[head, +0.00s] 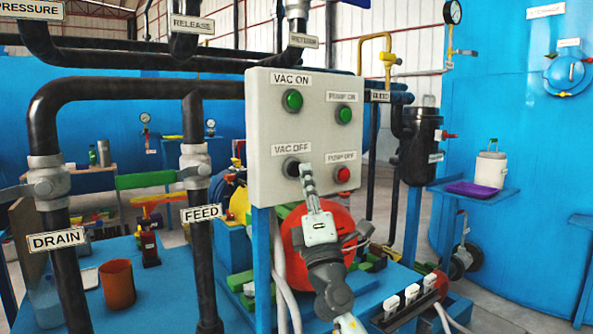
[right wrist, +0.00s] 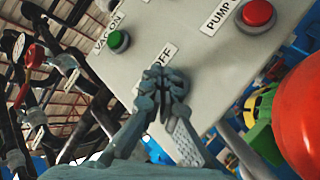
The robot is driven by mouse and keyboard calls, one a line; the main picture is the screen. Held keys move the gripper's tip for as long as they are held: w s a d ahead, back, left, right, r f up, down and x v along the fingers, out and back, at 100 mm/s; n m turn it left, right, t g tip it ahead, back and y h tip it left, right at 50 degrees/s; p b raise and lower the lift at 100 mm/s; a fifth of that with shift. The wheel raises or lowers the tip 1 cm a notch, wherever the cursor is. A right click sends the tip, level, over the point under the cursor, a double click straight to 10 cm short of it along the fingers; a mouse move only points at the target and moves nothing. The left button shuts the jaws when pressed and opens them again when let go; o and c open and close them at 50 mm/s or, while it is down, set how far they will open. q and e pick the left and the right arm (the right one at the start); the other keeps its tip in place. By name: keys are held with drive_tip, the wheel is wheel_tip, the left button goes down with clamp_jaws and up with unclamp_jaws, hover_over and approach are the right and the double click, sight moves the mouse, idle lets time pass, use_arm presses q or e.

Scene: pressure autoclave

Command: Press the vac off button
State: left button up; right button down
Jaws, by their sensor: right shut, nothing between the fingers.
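The grey control panel (head: 318,136) carries the VAC OFF button (head: 290,168) at its lower left, under a VAC OFF label (head: 291,149). Only the dark left edge of this button shows; my right gripper (head: 305,168) covers the rest. My right gripper is shut and empty, its tips over the button's place. In the right wrist view the shut fingertips (right wrist: 166,80) lie over the part of the panel beside the partly covered label, and the button is hidden behind them. I cannot tell whether they touch it. My left gripper is not in view.
A green VAC ON button (head: 292,100) sits above, a green PUMP ON button (head: 344,115) at upper right, and a red PUMP OFF button (head: 342,174) close to the right of my fingers. Black pipes (head: 120,88) run left of the panel. A red rounded body (head: 290,238) lies below.

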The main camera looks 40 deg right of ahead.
drive_tip(key=shift+w, duration=0.4)
drive_tip(key=shift+w+d+b, duration=0.1)
drive_tip(key=shift+w+b, duration=0.25)
drive_tip(key=shift+w, duration=0.15)
idle(0.7)
drive_tip(key=shift+s, duration=1)
drive_tip(key=shift+s+a, duration=0.2)
drive_tip(key=shift+s, duration=1)
drive_tip(key=shift+s+a, duration=0.15)
drive_tip(key=shift+s, duration=1.05)
